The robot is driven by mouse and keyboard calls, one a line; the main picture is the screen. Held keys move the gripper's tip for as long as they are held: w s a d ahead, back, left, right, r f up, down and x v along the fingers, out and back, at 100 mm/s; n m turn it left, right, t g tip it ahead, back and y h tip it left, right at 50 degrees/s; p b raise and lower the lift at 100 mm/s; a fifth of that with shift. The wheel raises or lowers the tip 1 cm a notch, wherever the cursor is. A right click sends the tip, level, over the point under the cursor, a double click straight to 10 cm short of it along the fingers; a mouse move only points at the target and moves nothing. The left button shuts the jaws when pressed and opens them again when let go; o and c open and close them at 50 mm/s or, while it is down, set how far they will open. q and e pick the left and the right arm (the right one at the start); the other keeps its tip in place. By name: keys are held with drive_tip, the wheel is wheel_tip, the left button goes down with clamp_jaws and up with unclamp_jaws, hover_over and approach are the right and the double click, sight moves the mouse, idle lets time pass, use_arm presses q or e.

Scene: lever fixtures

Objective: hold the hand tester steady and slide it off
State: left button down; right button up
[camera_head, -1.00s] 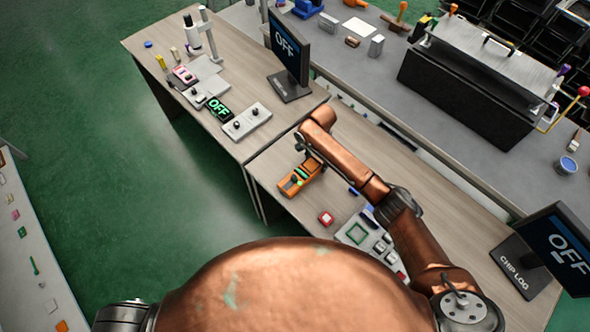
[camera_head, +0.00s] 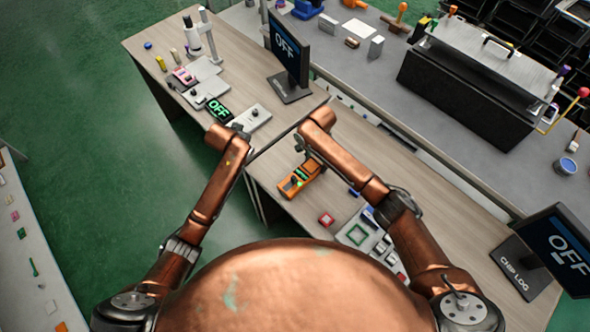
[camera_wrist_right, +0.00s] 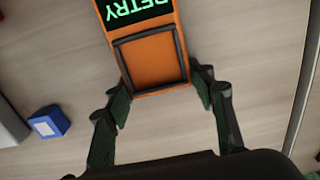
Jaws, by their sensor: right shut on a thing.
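The hand tester (camera_head: 297,183) is an orange handheld device with a small green-lit display, lying on the nearer wooden table. In the right wrist view the tester (camera_wrist_right: 156,62) shows a dark screen reading RETRY in green and a dark square frame below it. My right gripper (camera_head: 309,163) is at the tester's far end. In the wrist view its fingers (camera_wrist_right: 160,93) are shut on the tester's two sides. My left gripper (camera_head: 240,132) is by the grey knob panel on the left table, apart from the tester. Its fingers are too small and hidden to read.
A red button box (camera_head: 326,219) and a grey panel with a green square (camera_head: 356,234) lie right of the tester. A blue block (camera_wrist_right: 49,122) is near the gripper in the wrist view. Monitors reading OFF (camera_head: 288,48) stand on the tables.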

use_arm(q)
drive_tip(key=s+d+r+m+g+h, duration=0.1)
drive_tip(key=s+d+r, duration=0.2)
drive_tip(key=d, duration=0.3)
drive_tip(key=s+d+r+m+g, duration=0.1)
drive_tip(key=s+d+r, duration=0.2)
drive_tip(key=s+d, duration=0.15)
use_arm(e)
drive_tip(key=shift+d+f, duration=0.1)
use_arm(q)
wheel_tip(320, 180, up, 3)
drive_tip(key=m+g, duration=0.2)
drive_tip(key=m, duration=0.1)
hover_over(290, 181)
drive_tip(key=shift+s+a+f, duration=0.1)
drive_tip(key=shift+s+f, duration=0.1)
drive_tip(key=shift+s, duration=0.1)
drive_tip(key=shift+f, duration=0.1)
drive_tip(key=x, duration=1)
drive_tip(key=shift+s, duration=0.1)
drive_tip(key=s+a, duration=0.3)
use_arm(e)
drive_tip(key=shift+d, duration=0.1)
